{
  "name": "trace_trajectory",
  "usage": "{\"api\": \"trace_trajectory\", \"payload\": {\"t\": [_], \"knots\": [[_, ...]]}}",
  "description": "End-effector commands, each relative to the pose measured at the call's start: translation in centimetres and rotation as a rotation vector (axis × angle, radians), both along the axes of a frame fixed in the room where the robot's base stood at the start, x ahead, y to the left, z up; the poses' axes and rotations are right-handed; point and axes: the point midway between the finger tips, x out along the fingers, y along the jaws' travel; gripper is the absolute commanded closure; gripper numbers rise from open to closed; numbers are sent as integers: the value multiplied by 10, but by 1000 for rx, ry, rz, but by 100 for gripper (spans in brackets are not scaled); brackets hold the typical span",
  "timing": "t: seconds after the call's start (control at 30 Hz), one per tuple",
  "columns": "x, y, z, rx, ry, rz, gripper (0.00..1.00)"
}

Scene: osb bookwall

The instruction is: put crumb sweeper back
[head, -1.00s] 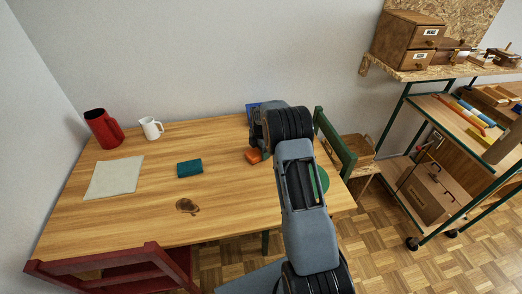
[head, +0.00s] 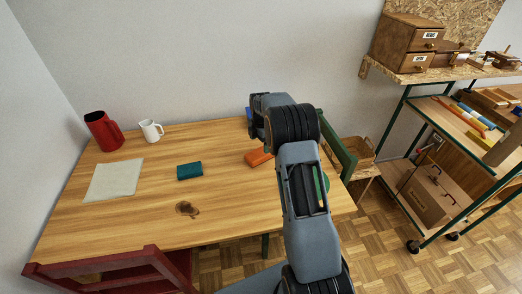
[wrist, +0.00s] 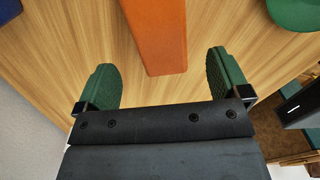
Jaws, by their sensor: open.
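A long orange block-shaped thing (head: 259,157), which may be the crumb sweeper, lies on the wooden table (head: 225,223) near its right part. In the wrist view the orange thing (wrist: 156,32) runs up out of frame, with its near end between the lines of my fingers. My gripper (wrist: 163,62) is open, with one green finger on each side of it and clear gaps to both. The fingers look empty, and their height over the table is hard to tell. In the head view my arm hides the fingers.
A teal box (head: 190,171), a white jug (head: 151,130), a red pitcher (head: 103,131) and a pale cloth (head: 114,179) stand or lie on the table. A green round thing (wrist: 296,12) is close on the right. A green chair (head: 337,152) and shelf (head: 480,150) are further right.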

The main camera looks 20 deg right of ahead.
Motion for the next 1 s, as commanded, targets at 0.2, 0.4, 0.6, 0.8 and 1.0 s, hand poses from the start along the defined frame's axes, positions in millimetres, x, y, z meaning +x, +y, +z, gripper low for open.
{"api": "trace_trajectory", "payload": {"t": [0.2, 0.4, 0.6, 0.8, 1.0], "knots": [[0, 0, 37, -1, -2, 0, 6], [-2, 2, 57, -1, -5, -16, 6], [-36, 29, 103, -1, -52, -267, 6], [-120, 74, 151, 40, -133, -765, 6], [-209, 105, 160, 127, -189, -1237, 6]]}}
